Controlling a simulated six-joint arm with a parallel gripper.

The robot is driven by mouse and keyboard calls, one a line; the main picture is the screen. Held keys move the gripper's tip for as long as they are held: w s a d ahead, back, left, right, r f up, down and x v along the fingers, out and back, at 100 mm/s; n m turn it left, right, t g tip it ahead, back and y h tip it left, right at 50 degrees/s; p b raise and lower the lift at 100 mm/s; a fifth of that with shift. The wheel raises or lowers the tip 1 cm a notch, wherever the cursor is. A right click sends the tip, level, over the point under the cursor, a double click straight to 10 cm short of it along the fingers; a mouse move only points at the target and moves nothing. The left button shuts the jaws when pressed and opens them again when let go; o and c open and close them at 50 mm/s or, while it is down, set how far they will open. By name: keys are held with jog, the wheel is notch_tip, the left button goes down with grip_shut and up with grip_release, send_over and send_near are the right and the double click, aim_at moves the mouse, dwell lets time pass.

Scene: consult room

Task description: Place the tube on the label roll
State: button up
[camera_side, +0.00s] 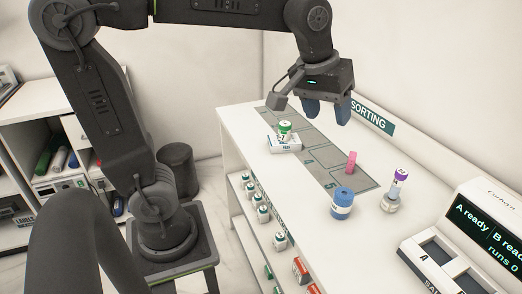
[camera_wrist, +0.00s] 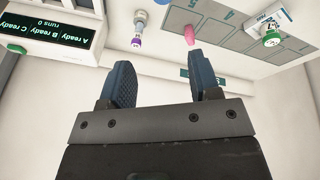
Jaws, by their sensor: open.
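A purple-capped tube (camera_side: 399,182) stands slightly tilted near the right of the counter; it also shows in the wrist view (camera_wrist: 137,40). At its foot is a small pale ring-like piece (camera_side: 390,203), perhaps the label roll; I cannot tell whether the tube rests on it or stands just behind it. A blue cylinder with a white label (camera_side: 342,203) stands to the left; it could also be a roll. My gripper (camera_side: 327,114) is open and empty, well above the counter and apart from these things. Its two blue fingers show in the wrist view (camera_wrist: 160,65).
A pink block (camera_side: 351,162) stands on the grey numbered strip (camera_side: 318,158). A green-capped bottle (camera_side: 285,130) sits on a white box (camera_side: 284,146). A display device (camera_side: 480,232) stands at the right. Lower shelves hold several small bottles (camera_side: 263,214).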

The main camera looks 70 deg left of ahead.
jog(key=s+f+m+t, duration=0.1)
jog(key=s+f+m, duration=0.4)
jog(key=s, duration=0.8)
jog(key=shift+a+f+t, duration=0.4)
jog(key=shift+f, duration=0.4)
jog(key=shift+w, duration=0.1)
